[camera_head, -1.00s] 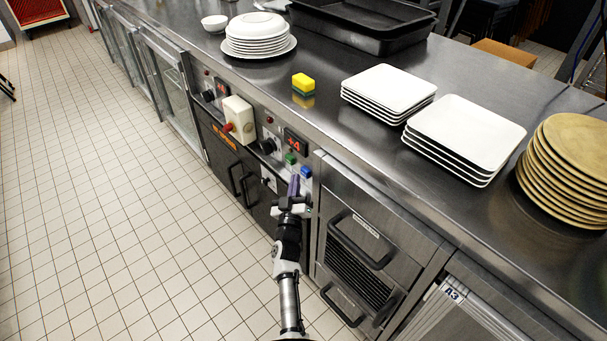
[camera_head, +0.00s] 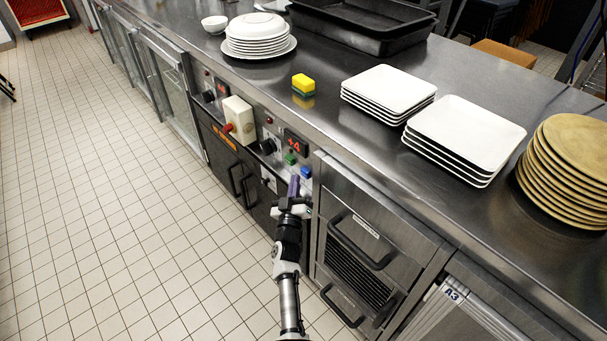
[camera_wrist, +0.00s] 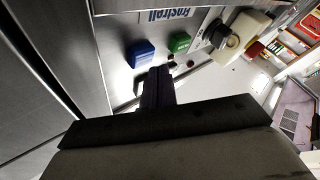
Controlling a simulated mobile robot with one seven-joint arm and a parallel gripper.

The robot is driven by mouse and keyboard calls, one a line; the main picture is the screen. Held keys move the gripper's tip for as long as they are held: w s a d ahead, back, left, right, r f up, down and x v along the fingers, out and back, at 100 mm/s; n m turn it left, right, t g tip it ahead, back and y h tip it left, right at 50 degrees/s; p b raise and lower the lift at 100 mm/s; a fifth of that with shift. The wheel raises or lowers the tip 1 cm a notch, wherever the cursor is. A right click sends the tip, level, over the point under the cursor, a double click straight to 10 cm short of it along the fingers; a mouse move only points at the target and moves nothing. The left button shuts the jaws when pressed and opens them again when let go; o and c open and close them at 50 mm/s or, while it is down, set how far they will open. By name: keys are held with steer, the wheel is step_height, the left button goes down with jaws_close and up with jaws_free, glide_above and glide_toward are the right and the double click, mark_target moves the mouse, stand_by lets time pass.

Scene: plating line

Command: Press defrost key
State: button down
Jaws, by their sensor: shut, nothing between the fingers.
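The control panel has a blue key (camera_head: 306,172) and a green key (camera_head: 290,159) below a red display reading +4 (camera_head: 296,143). I cannot read which one is marked defrost. My gripper (camera_head: 294,186) is shut and empty, just below and left of the blue key. In the wrist view the blue key (camera_wrist: 140,54) is left of and beyond the fingertips (camera_wrist: 157,74), and the green key (camera_wrist: 180,42) is to their right. A gap seems to remain between the fingertips and both keys.
A black knob (camera_head: 268,146) and a cream box with a red handle (camera_head: 238,116) are on the front, left of the keys. Drawers with black handles (camera_head: 358,240) are to the right. A yellow sponge (camera_head: 303,83) and square white plates (camera_head: 388,88) stand on the counter above.

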steer(key=shift+w+d, duration=0.1)
stand_by(0.7)
steer(key=shift+w+d, duration=0.2)
steer(key=shift+d, duration=0.05)
steer(key=shift+w+d+b, duration=0.3)
steer(key=shift+d+b, duration=0.2)
stand_by(0.8)
stand_by(0.3)
steer(key=shift+s+a+p, duration=0.6)
steer(key=shift+a+p, duration=0.2)
steer(key=shift+p, duration=0.15)
